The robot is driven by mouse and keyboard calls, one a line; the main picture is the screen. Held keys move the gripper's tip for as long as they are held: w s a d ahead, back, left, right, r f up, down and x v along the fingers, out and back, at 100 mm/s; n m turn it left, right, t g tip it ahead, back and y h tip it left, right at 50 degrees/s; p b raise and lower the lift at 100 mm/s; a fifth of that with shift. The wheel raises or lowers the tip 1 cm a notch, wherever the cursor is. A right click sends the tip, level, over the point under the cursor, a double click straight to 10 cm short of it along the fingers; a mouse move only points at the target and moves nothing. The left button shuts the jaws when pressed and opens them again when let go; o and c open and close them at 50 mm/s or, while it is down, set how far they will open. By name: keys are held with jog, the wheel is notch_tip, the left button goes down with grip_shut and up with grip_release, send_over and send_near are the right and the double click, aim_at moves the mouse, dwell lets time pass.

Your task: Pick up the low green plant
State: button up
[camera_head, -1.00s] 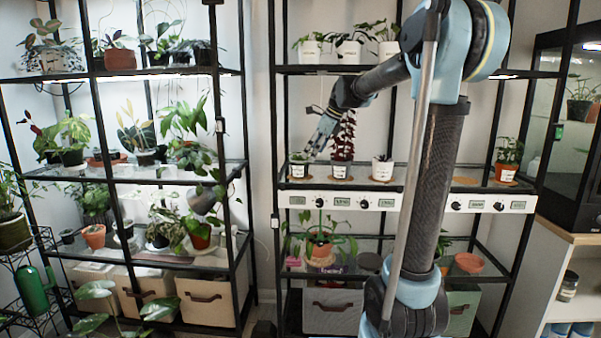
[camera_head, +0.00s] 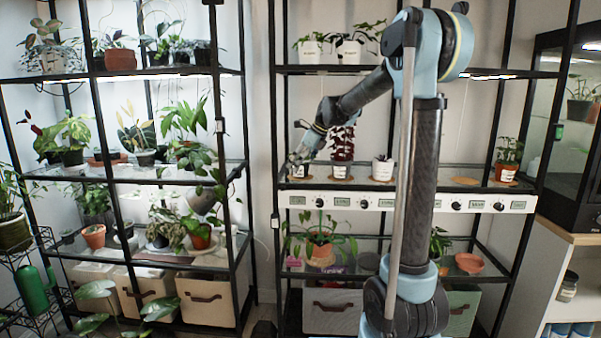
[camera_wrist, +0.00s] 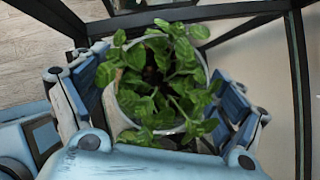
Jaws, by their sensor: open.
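The low green plant (camera_wrist: 165,80) is a leafy plant in a round white pot (camera_wrist: 121,118). In the wrist view it sits between the two blue fingers of my gripper (camera_wrist: 158,95), one at each side of the pot. The fingers are open, and I cannot tell whether either touches the pot. In the head view my gripper (camera_head: 300,158) is at the left end of the right rack's middle shelf. It covers most of the plant; only part of the white pot (camera_head: 297,172) shows below it.
A tall dark-red plant (camera_head: 342,145) stands close at right. Further right are a small plant in a white pot (camera_head: 382,168), an empty cork coaster (camera_head: 466,181) and a plant in a terracotta pot (camera_head: 508,160). A rack post rises left; another shelf (camera_head: 340,70) runs above.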

jog(key=shift+c, duration=0.5)
jog(key=c, duration=1.2)
jog(key=shift+o, duration=0.2)
